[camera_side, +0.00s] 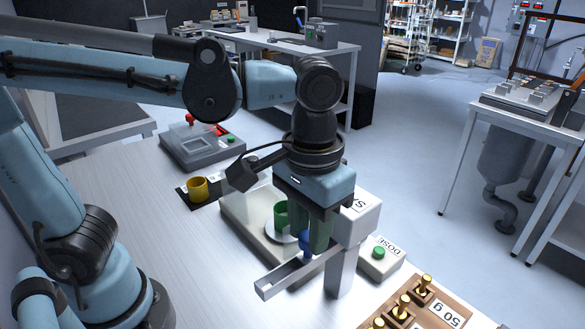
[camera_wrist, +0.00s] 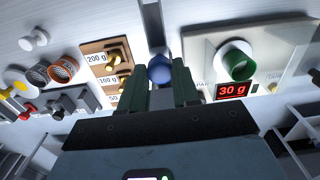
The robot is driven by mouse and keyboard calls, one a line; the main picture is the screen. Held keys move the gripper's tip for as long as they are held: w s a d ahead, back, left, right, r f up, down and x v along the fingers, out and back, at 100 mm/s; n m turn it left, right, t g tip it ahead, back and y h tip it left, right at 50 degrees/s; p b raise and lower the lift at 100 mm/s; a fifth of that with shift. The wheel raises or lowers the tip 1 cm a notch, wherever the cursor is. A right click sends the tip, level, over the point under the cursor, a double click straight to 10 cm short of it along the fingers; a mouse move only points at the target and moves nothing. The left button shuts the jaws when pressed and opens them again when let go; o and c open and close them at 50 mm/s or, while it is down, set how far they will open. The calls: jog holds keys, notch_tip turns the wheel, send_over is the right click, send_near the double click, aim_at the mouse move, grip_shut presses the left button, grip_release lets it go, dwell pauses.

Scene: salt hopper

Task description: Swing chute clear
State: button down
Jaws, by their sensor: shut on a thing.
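The chute (camera_side: 283,280) is a grey metal trough that runs from below the hopper housing to the lower left, along the front of the scale. In the wrist view the chute (camera_wrist: 152,25) passes to the left of the cup. Its blue knob (camera_side: 305,245) also shows in the wrist view (camera_wrist: 160,69). My gripper (camera_wrist: 160,82) is shut on this knob, with one green finger at each side. The green cup (camera_side: 281,213) stands on the scale's round plate (camera_wrist: 220,62). The cup is partly hidden by my fingers in the side view.
The scale display (camera_wrist: 233,90) reads 30 g. The white hopper housing (camera_side: 367,220) stands close right of my gripper, by the DOSE box (camera_side: 381,262). A wooden weight block (camera_side: 440,312) lies in front. A yellow cup (camera_side: 197,189) stands at left; bare table lies front left.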

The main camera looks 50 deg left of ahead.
jog(key=c, duration=0.8)
grip_release()
jog(key=shift+d, duration=0.1)
jog(key=shift+r, duration=0.15)
notch_tip(320, 180, up, 12)
jog(key=w+a+f+t, duration=0.3)
jog(key=a+f+t, duration=0.4)
jog(key=a+f, duration=0.8)
jog(key=shift+a+f, duration=0.4)
jog(key=shift+f, duration=0.1)
